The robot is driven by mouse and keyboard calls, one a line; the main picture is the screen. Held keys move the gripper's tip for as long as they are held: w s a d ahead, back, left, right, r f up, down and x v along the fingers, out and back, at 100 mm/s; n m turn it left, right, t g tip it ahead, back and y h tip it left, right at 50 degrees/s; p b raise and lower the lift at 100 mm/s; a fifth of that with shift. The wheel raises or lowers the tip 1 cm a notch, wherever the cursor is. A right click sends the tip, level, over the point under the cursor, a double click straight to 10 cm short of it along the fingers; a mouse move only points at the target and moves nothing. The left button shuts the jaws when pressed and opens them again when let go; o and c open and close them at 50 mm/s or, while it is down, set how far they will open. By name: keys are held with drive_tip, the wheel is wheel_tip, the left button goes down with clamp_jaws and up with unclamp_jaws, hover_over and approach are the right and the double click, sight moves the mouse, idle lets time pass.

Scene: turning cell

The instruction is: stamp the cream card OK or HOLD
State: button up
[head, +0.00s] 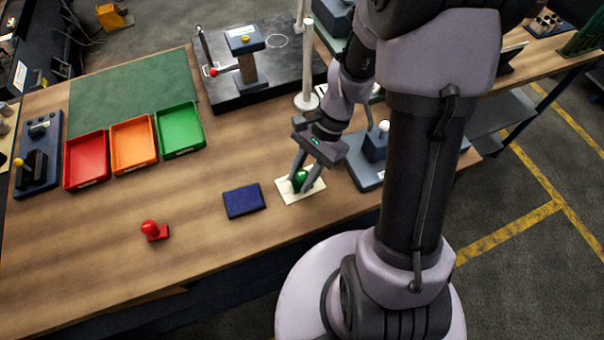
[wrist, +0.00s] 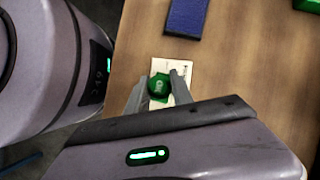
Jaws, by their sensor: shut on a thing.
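The cream card (head: 285,190) lies flat on the wooden bench, and it also shows in the wrist view (wrist: 184,66). My gripper (head: 302,184) is shut on a green stamp (head: 300,178) and holds it over the card. The stamp's green top shows between the fingers in the wrist view (wrist: 159,86). I cannot tell whether its base touches the card. A red stamp (head: 152,230) stands on the bench to the left. A dark blue ink pad (head: 244,201) lies just left of the card; it also shows in the wrist view (wrist: 187,16).
Red (head: 86,161), orange (head: 133,145) and green (head: 180,130) trays stand in a row behind a clear stretch of bench. A blue-based fixture (head: 368,174) stands close to the right of the card. A black plate with a gauge stand (head: 245,62) is at the back.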

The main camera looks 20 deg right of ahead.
sight(302, 174)
drive_tip(key=shift+f, duration=0.4)
idle(0.9)
wheel_tip(302, 174, up, 7)
drive_tip(key=p, duration=0.5)
drive_tip(key=shift+r+p, duration=0.15)
drive_tip(key=shift+p, duration=0.25)
idle(0.5)
